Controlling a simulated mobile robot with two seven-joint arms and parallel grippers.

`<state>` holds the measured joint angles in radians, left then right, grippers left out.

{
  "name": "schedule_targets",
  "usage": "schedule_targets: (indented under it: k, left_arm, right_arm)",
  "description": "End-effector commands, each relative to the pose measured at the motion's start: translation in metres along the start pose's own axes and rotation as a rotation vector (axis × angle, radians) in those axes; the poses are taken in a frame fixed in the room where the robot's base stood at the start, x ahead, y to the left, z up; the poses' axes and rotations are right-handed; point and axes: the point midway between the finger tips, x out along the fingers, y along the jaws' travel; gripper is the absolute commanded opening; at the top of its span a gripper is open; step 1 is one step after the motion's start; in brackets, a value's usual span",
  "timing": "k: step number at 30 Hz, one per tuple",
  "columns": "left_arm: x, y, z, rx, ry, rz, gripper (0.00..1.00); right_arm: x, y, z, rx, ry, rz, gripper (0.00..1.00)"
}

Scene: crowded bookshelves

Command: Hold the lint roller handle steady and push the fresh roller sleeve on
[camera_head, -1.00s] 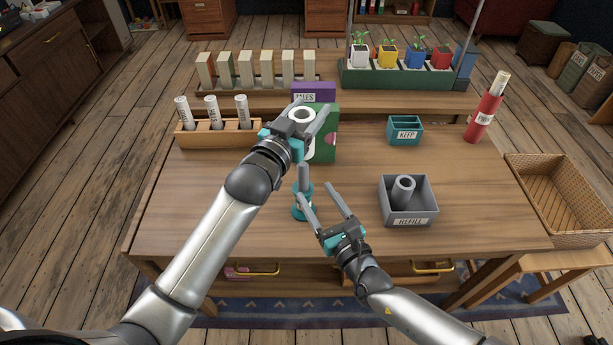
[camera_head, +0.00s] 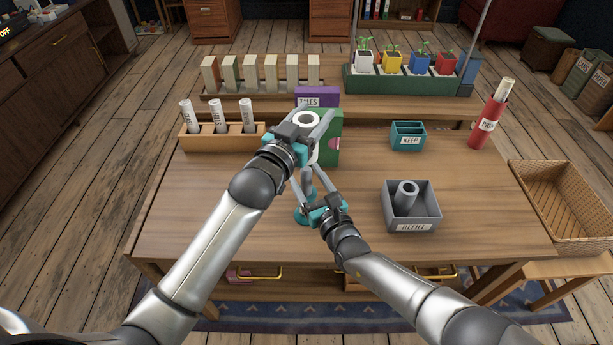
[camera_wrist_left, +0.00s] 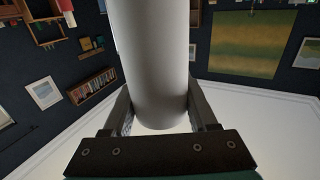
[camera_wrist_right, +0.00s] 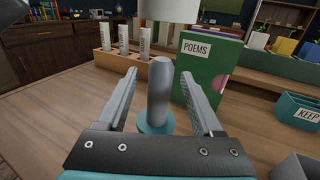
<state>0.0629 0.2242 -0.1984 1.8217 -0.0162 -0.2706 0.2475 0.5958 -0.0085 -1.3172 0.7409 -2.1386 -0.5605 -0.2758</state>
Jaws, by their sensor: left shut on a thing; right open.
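My left gripper (camera_head: 313,122) is shut on a white roller sleeve (camera_head: 307,118), which fills the left wrist view (camera_wrist_left: 155,65) between the fingers. It holds the sleeve above the table. The lint roller handle (camera_wrist_right: 160,95) is a grey upright rod on a teal base (camera_head: 304,216); in the head view the arms partly cover it. My right gripper (camera_wrist_right: 167,90) is open, with its fingers on either side of the grey rod and gaps showing. The sleeve's lower end (camera_wrist_right: 170,8) shows above and slightly behind the rod in the right wrist view, apart from it.
A green book marked POEMS (camera_wrist_right: 208,75) stands just behind the handle. A grey REFILL box (camera_head: 411,219) holding another grey tube (camera_head: 405,196) is at right. A teal KEEP box (camera_head: 408,136) is farther back. The wooden table (camera_head: 210,205) is clear at left.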

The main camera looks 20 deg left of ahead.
Motion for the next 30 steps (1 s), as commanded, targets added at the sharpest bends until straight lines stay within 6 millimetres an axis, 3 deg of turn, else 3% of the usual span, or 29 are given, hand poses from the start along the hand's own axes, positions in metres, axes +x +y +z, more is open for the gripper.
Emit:
schedule_targets:
  k: [6,24,30]
  left_arm:
    - [0.0000,0.0000,-0.0003,0.000,0.001,0.000,0.04]
    - [0.0000,0.0001,-0.0002,0.000,0.001,0.000,0.04]
    - [0.0000,0.0000,-0.0002,0.000,0.001,0.000,0.04]
  right_arm:
    - [0.0001,0.0001,0.0000,0.000,0.000,0.000,0.68]
    - [-0.0003,-0.0001,-0.0004,0.000,0.001,0.000,0.01]
    - [-0.0003,-0.0002,-0.0005,0.000,0.001,0.000,0.00]
